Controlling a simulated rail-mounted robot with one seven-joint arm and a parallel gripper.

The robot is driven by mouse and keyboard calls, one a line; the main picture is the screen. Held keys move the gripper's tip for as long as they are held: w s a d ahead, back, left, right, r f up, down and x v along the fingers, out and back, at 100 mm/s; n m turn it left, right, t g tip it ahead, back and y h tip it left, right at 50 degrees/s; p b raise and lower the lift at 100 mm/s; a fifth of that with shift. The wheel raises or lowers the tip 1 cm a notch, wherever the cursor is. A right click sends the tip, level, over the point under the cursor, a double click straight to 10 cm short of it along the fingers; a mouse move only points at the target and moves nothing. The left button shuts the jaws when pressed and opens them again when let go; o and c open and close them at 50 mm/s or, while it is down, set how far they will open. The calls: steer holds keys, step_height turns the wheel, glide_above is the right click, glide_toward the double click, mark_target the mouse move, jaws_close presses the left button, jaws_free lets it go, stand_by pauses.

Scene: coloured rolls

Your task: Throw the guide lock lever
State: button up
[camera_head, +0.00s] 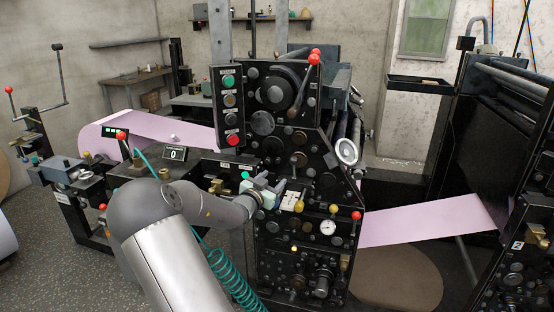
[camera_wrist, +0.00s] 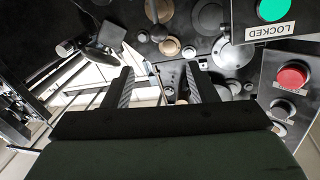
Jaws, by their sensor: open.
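Several knobbed levers show in the head view, and I cannot read which is the guide lock lever. One with a red knob (camera_head: 315,55) is at the top of the black machine, another red knob (camera_head: 357,215) is at its lower right, and a yellow knob (camera_head: 301,207) is near my gripper. My gripper (camera_head: 281,187) is in front of the machine's face. In the wrist view my gripper (camera_wrist: 158,86) is open, its fingers apart, with a thin rod (camera_wrist: 157,72) seen between them; I see no grip on it. A green light (camera_wrist: 273,9) sits above a "LOCKED" label.
A red button (camera_wrist: 292,77) is on a panel at the right of the wrist view. A button box (camera_head: 229,105) hangs on the machine. A pink web (camera_head: 430,220) runs out at the right. A gauge (camera_head: 328,227) and several dark knobs crowd the machine's face.

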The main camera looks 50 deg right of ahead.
mark_target(292, 162)
steer(key=p+x, duration=0.3)
steer(key=x, duration=1.3)
steer(key=shift+d, duration=0.3)
steer(key=shift+c, duration=0.2)
